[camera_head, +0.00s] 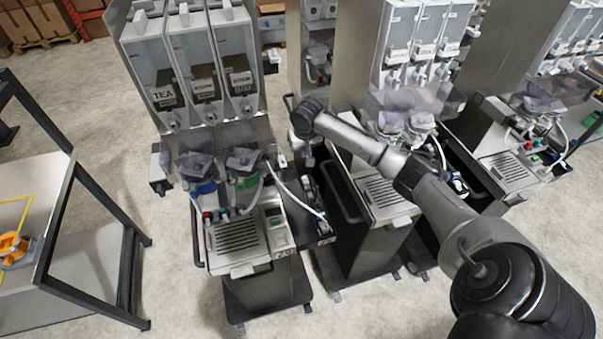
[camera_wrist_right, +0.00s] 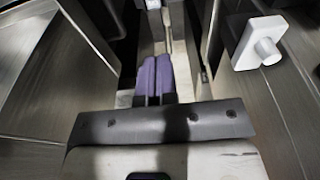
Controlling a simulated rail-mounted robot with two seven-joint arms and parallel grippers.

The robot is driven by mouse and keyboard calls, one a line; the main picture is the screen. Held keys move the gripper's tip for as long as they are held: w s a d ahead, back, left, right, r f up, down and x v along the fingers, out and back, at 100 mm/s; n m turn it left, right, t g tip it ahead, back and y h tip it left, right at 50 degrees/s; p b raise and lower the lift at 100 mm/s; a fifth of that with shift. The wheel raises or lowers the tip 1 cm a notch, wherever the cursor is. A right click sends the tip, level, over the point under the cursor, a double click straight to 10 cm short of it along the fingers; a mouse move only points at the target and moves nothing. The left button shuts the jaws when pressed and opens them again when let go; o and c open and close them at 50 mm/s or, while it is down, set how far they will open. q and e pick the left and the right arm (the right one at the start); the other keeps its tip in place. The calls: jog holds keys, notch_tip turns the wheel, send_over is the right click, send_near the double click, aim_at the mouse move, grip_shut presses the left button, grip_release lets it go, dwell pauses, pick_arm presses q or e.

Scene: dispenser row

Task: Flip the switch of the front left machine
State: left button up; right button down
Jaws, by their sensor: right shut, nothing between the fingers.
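The front left machine (camera_head: 238,240) stands left of centre in the head view, with clear hoppers and a TEA label above its drip tray. My right arm reaches across from the lower right to the gap beside this machine's right side. Its fingers cannot be made out in the head view. In the right wrist view my right gripper (camera_wrist_right: 155,78) shows two purple fingers pressed together with nothing between them. A white switch-like box with a protruding knob (camera_wrist_right: 265,48) sits on a metal panel to their right, apart from them. Which machine bears it is unclear. My left gripper is out of view.
A second machine (camera_head: 385,190) stands close on the right, partly behind my arm, leaving a narrow gap. Another machine (camera_head: 510,165) stands farther right. A dark-framed table (camera_head: 95,250) is at the left, with open floor between it and the front left machine.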

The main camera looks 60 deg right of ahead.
aim_at(302, 177)
jog(key=f, duration=0.4)
jog(key=w+f, duration=0.1)
jog(key=f, duration=0.3)
jog(key=d+f, duration=0.1)
jog(key=f, duration=0.3)
jog(key=shift+w+b, duration=0.15)
jog(key=shift+b, duration=0.15)
jog(key=shift+w+d+f, duration=0.1)
jog(key=shift+d+f, duration=0.05)
jog(key=shift+f, duration=0.6)
